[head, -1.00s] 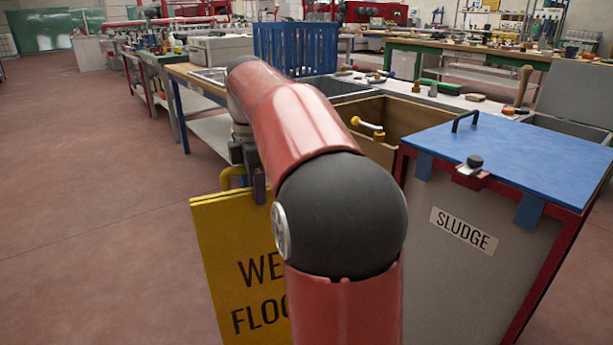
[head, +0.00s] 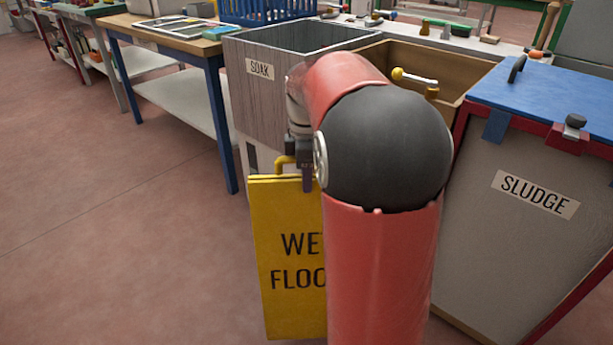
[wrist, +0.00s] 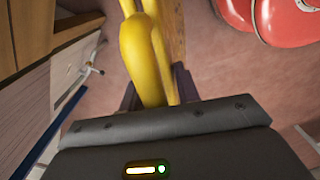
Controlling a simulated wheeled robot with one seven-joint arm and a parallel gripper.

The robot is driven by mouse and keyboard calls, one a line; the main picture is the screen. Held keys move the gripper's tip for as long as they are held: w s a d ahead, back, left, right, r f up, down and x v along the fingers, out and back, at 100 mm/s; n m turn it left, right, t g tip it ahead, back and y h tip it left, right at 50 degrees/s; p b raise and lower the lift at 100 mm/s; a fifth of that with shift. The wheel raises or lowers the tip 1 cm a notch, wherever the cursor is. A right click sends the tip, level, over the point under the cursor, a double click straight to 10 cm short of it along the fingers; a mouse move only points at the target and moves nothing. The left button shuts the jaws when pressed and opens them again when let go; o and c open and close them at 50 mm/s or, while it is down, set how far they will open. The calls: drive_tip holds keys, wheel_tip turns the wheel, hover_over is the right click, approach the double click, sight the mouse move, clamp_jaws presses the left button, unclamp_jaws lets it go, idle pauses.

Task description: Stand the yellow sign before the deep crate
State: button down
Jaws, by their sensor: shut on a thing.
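The yellow sign (head: 285,270), lettered "WE… FLOO…", hangs upright from my gripper (head: 305,172). My gripper is shut on its top handle, and my red arm covers the sign's right side. In the wrist view the yellow handle (wrist: 140,55) runs between the fingers. I cannot tell whether the sign's foot touches the floor. A tall grey wooden crate (head: 255,105) labelled "SOAK" stands just behind the sign and gripper; it looks like the deep crate. My arm hides part of its front.
A brown wooden basin (head: 465,75) with a brass tap adjoins the crate on the right. A grey "SLUDGE" bin (head: 480,240) with a blue lid stands at right. A blue-legged table (head: 215,100) is at left. The floor (head: 110,260) at left is clear.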

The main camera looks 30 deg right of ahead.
sight(307, 198)
drive_tip(key=shift+f+b, duration=3.1)
drive_tip(key=shift+f, duration=0.8)
drive_tip(key=c, duration=0.9)
unclamp_jaws()
drive_tip(key=shift+b, duration=0.3)
drive_tip(key=shift+c, duration=0.2)
drive_tip(key=shift+f, duration=0.1)
